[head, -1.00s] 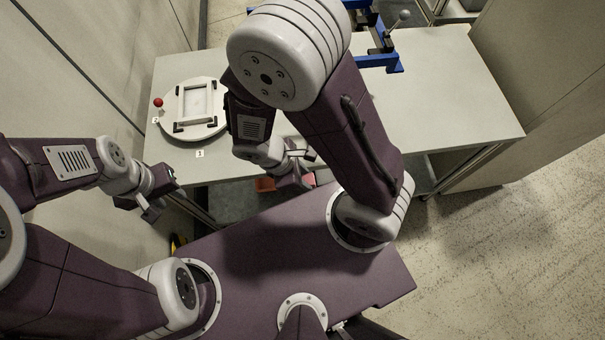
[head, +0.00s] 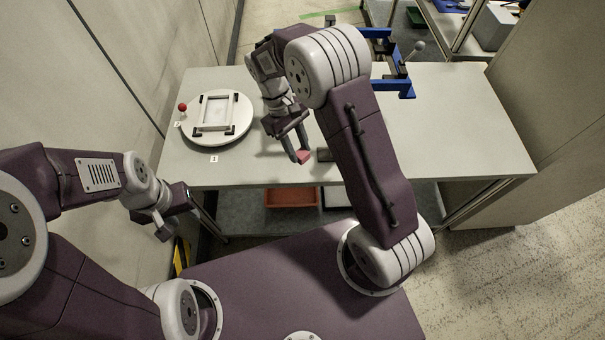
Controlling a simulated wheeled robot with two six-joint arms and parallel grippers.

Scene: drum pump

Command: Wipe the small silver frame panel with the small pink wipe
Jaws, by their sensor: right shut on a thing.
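The small silver frame panel (head: 215,99) lies in dark corner clamps on a round white turntable (head: 188,133) at the left of the table. My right gripper (head: 302,158) is shut on the small pink wipe (head: 305,156), above the table's front part, to the right of the turntable and apart from it. My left gripper (head: 164,226) is at the left, off the table's front left corner and low in the view. Its fingers are too small and dark to tell whether they are open.
A red ball knob (head: 183,107) stands at the turntable's left edge. A small dark block (head: 324,155) lies near the wipe. A blue fixture (head: 400,85) stands at the back. A red tray (head: 292,197) is on the lower shelf. The table's right side is clear.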

